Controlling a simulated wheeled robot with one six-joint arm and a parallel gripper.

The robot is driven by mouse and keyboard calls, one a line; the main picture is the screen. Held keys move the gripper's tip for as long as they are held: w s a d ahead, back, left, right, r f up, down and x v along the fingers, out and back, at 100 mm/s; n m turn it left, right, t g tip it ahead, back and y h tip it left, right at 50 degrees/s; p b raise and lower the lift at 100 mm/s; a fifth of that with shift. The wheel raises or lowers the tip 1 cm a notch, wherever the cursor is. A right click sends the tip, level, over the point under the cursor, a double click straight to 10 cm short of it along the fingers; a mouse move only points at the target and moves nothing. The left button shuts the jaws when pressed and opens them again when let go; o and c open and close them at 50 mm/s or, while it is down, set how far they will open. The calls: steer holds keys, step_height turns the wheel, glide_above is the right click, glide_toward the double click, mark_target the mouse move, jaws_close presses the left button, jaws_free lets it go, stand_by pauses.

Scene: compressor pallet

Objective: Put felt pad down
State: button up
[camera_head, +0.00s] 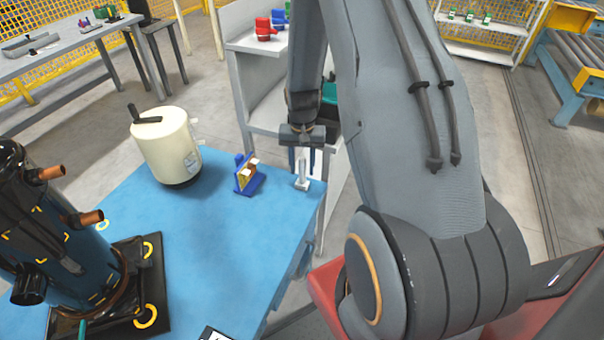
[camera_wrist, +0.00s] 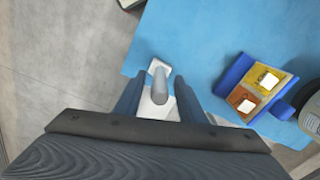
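A small pale tool with an upright grey handle and a white foot, which I take to be the felt pad (camera_head: 302,182), stands at the right corner of the blue table top (camera_head: 215,225). In the wrist view its handle (camera_wrist: 158,88) rises between my fingers, with the white foot just beyond. My gripper (camera_head: 302,160) points down over it. In the wrist view my gripper (camera_wrist: 158,95) is open, with a visible gap between each finger and the handle. The pad's underside is hidden.
A blue holder with yellow and brown blocks (camera_head: 247,178) stands left of the tool. A cream tank (camera_head: 167,147) and a dark compressor (camera_head: 65,235) stand further left. A grey shelf unit (camera_head: 250,75) with red and blue items is behind. The table's middle is clear.

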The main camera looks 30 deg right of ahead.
step_height(320, 180, up, 9)
steer(key=shift+f+b, duration=0.2)
steer(key=shift+b, duration=0.9)
steer(key=s+a+r+n+t, duration=0.1)
steer(key=s+a+r+n, duration=0.5)
steer(key=s+a+r, duration=0.4)
steer(key=s+a, duration=0.5)
steer(key=shift+n, duration=0.4)
steer(key=shift+r, duration=0.1)
steer(key=shift+c, duration=0.6)
